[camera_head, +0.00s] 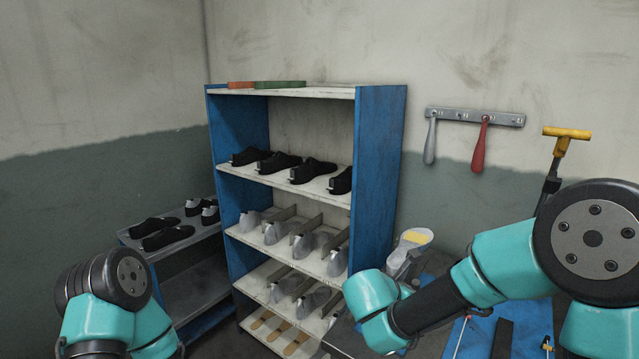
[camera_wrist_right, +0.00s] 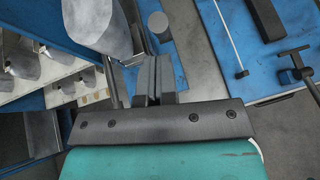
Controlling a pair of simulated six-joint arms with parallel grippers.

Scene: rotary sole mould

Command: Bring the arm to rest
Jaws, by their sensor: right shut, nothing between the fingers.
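My right arm (camera_head: 435,303) comes in from the right and is bent in front of the shelf, with its teal wrist end low in the middle of the head view. Its gripper is hidden there. In the right wrist view the right gripper (camera_wrist_right: 152,80) has its two dark fingers together, with nothing between them. My left arm (camera_head: 112,310) is folded at the lower left of the head view. Its gripper is out of sight.
A blue shelf (camera_head: 380,180) holds black shoes (camera_head: 310,171) and grey lasts (camera_head: 307,243). A low rack (camera_head: 195,290) with shoes stands left. A pale sole-shaped piece (camera_head: 410,245) is beyond my right wrist. Red and grey handles hang from a wall rail (camera_head: 475,116). A blue panel (camera_wrist_right: 235,55) lies right.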

